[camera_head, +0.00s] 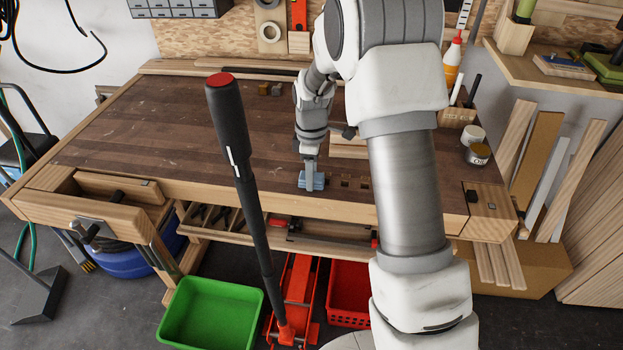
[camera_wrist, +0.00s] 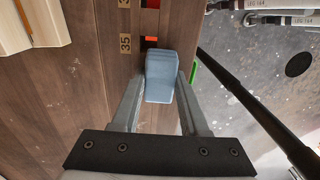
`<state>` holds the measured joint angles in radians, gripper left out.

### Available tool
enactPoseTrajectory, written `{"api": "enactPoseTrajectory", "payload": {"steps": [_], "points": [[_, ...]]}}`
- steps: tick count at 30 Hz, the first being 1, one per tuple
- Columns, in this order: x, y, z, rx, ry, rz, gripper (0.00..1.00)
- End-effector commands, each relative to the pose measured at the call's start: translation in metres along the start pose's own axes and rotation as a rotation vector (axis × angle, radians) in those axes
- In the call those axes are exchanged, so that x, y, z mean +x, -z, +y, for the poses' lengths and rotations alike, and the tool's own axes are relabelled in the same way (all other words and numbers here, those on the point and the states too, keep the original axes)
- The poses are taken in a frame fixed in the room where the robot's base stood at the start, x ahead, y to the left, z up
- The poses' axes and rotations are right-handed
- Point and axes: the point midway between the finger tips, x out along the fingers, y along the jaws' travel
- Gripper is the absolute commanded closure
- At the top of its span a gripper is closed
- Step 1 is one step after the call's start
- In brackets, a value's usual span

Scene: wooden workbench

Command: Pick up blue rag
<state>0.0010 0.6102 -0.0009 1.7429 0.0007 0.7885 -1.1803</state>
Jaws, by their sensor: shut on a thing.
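The blue rag (camera_head: 311,182) is a small folded grey-blue bundle at the front edge of the wooden workbench (camera_head: 180,130). In the wrist view the rag (camera_wrist: 161,78) sits between the two fingers, with a finger against each side. My gripper (camera_head: 311,178) points down over the bench's front edge and is shut on the rag; it also shows in the wrist view (camera_wrist: 161,92). I cannot tell whether the rag touches the bench top. The rag's lower side is hidden.
A black-handled bar (camera_head: 228,115) rises in front of the bench from the orange jack (camera_head: 297,290). Square holes and a pale wood block (camera_head: 348,146) lie near the gripper. Cans (camera_head: 477,154) stand at the right. The bench's left half is mostly clear.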

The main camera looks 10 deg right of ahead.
Motion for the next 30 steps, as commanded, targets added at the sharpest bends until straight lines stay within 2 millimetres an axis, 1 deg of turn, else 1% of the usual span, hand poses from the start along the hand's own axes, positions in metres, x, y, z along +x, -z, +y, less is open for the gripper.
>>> {"api": "enactPoseTrajectory", "payload": {"steps": [5,8,11,14,15,17,24,27,30], "points": [[-0.003,0.0,0.0,0.0,-0.001,0.0,1.0],[-0.01,0.0,0.001,0.0,-0.002,0.001,1.0],[-0.022,0.0,0.001,0.0,-0.003,0.002,1.0],[-0.04,0.0,0.001,0.0,-0.003,0.002,1.0],[-0.047,-0.004,0.0,0.003,-0.003,0.002,1.0],[-0.053,-0.018,-0.004,0.006,-0.002,0.001,1.0],[-0.085,-0.071,-0.02,0.006,-0.002,0.001,1.0],[-0.096,-0.087,-0.024,0.005,-0.002,0.001,1.0],[-0.103,-0.1,-0.028,0.003,-0.001,0.0,1.0]]}}
